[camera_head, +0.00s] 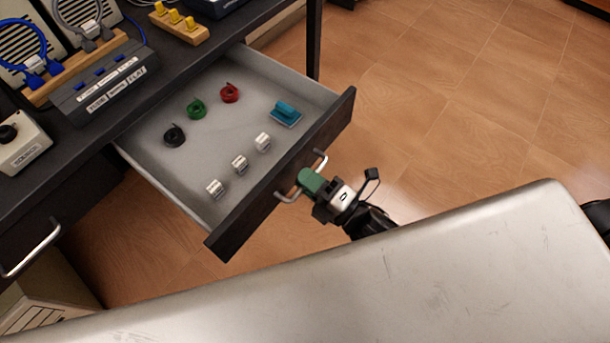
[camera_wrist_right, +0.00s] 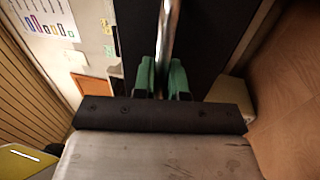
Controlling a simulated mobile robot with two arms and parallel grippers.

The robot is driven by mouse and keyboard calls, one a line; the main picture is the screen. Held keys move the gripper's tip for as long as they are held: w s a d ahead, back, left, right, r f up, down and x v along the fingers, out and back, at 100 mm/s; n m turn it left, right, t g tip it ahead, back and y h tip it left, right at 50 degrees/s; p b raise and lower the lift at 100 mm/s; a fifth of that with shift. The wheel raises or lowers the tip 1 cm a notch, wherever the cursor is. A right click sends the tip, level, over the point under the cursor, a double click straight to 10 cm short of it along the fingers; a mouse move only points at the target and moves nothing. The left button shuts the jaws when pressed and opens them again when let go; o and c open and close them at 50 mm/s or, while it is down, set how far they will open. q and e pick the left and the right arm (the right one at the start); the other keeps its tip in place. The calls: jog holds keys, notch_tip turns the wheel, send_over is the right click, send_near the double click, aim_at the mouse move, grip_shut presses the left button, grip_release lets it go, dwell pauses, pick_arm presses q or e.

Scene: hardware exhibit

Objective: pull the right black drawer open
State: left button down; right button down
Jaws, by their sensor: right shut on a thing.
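The right black drawer (camera_head: 285,178) stands pulled well out from under the dark desk, its grey inside showing in the head view. My right gripper (camera_head: 309,180) is shut on the drawer's metal handle (camera_head: 321,161). In the right wrist view the green fingertips of my right gripper (camera_wrist_right: 162,80) close around the handle bar (camera_wrist_right: 168,35), with the black drawer front (camera_wrist_right: 207,40) behind it. Inside the drawer lie black, green and red coils, several small white pieces and a blue block (camera_head: 286,113). My left gripper is not in view.
A second dark drawer with a metal handle (camera_head: 32,250) sits at the left and looks shut. A switch box (camera_head: 20,143), a labelled grey box (camera_head: 100,78) and cables stand on the desk (camera_head: 165,70). A large metal surface (camera_head: 400,285) fills the front. Wood-look floor (camera_head: 450,90) is clear at the right.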

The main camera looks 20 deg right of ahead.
jog(key=c, duration=1.2)
grip_release()
